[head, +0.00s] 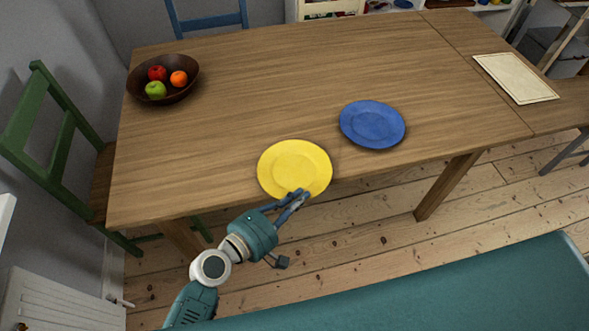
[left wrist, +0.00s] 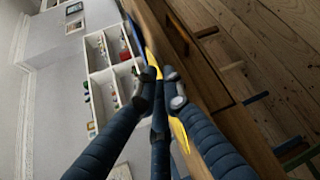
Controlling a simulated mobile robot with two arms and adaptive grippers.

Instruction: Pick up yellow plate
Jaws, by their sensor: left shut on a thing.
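The yellow plate (head: 294,166) is at the front edge of the wooden table (head: 230,120) in the head view, its near rim reaching over the edge. My left gripper (head: 301,195) is shut on the plate's near rim. In the left wrist view the fingers (left wrist: 161,92) close on a thin yellow edge of the plate (left wrist: 179,133), seen almost edge-on. I cannot tell whether the plate is lifted off the table. My right gripper is not in view.
A blue plate (head: 372,124) lies to the right of the yellow one. A dark bowl (head: 185,92) with fruit stands at the back left, and a pale board (head: 516,78) lies at the far right. A green chair (head: 62,150) stands at the left. The table's middle is clear.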

